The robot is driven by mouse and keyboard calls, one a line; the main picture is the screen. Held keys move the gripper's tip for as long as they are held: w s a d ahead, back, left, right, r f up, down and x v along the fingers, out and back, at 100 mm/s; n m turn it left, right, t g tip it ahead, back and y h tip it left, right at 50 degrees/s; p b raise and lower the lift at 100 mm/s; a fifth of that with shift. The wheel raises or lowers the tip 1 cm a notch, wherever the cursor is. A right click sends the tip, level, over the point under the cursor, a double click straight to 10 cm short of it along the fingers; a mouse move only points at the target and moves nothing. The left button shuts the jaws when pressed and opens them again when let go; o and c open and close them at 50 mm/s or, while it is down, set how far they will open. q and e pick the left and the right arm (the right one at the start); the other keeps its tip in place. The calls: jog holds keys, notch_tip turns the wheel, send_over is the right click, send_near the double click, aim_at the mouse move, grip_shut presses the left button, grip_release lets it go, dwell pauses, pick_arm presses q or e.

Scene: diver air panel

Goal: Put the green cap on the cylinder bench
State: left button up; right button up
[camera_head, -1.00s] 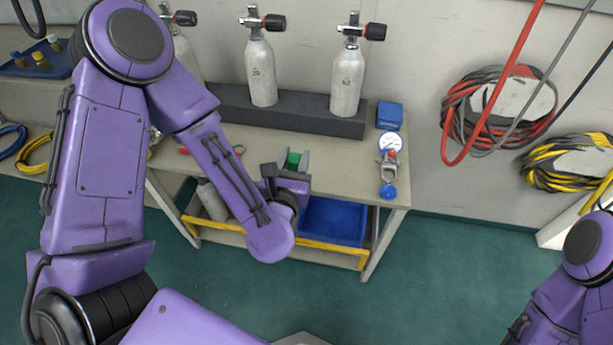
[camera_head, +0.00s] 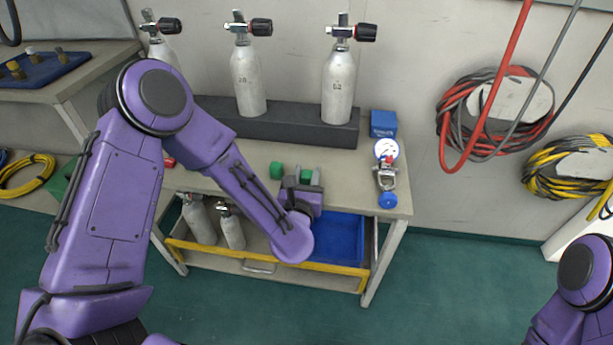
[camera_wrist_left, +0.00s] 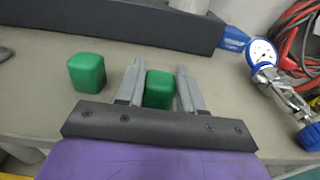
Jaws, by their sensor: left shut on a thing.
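A green cap (camera_wrist_left: 159,89), a small rounded block, is between the two grey fingers of my left gripper (camera_wrist_left: 160,88), which is shut on it. In the head view the held cap (camera_head: 306,176) shows over the front part of the cylinder bench (camera_head: 355,177). I cannot tell whether it touches the bench top. A second green block (camera_head: 277,169) stands on the bench just left of the gripper, apart from it; it also shows in the left wrist view (camera_wrist_left: 87,71). My right arm is at the lower right edge; its gripper is out of view.
A dark rack (camera_head: 290,125) with grey cylinders (camera_head: 339,85) runs along the back of the bench. A blue box (camera_head: 383,123) and a gauge with a blue knob (camera_head: 387,152) are at the right end. A blue bin (camera_head: 337,238) and more cylinders (camera_head: 231,228) are below.

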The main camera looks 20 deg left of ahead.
pick_arm(q)
jog(key=shift+s, duration=0.1)
jog(key=o, duration=1)
jog(key=shift+f, duration=0.1)
jog(key=shift+r, duration=0.4)
jog(key=v, duration=1.2)
jog(key=shift+f, duration=0.3)
